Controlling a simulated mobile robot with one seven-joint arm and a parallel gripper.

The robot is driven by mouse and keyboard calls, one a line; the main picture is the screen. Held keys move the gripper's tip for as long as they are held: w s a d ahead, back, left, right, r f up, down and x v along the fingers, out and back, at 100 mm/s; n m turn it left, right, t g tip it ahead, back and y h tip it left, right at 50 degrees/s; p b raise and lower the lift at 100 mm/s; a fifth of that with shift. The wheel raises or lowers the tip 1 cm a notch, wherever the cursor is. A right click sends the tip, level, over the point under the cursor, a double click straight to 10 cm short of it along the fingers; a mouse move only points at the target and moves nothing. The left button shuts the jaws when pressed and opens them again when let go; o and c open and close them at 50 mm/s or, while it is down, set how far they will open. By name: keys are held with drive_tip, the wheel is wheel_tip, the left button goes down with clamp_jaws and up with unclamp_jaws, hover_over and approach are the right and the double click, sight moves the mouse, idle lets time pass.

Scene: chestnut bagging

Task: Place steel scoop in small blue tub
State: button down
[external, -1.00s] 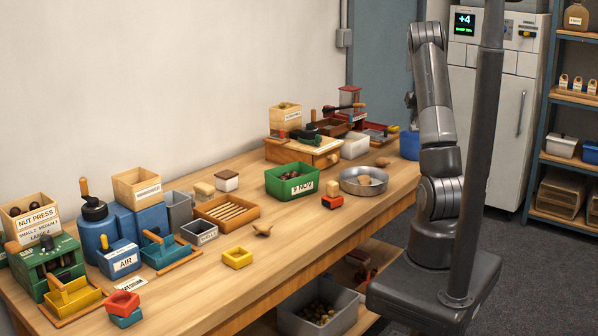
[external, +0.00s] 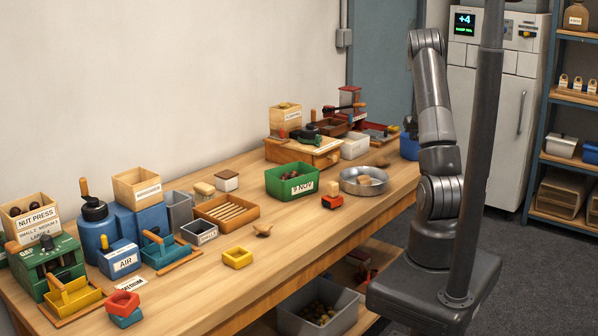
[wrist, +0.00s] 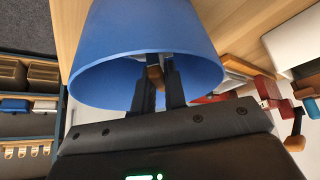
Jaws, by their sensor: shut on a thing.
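The small blue tub (wrist: 145,25) fills the top of the wrist view, its open mouth facing me. In the external view the blue tub (external: 409,146) stands at the far right end of the bench, partly hidden by my arm. My gripper (wrist: 159,85) is at the tub's mouth, its fingers reaching in past the near rim. It is shut on a brown handle, which I take as the steel scoop (wrist: 155,76); a small pale metal part shows just beyond it. The rest of the scoop is hidden. My gripper is hidden behind my arm in the external view.
A round steel pan (external: 350,186) and a green crate (external: 276,190) stand to the left of the blue tub. A pale box (external: 355,146) and a red device (external: 350,108) are close by.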

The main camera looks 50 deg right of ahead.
drive_tip(key=c, duration=1.5)
unclamp_jaws()
drive_tip(key=shift+s+a+r, duration=0.1)
drive_tip(key=shift+a+r, duration=0.05)
drive_tip(key=shift+r, duration=0.25)
drive_tip(key=v, duration=1.1)
drive_tip(key=shift+r, duration=0.1)
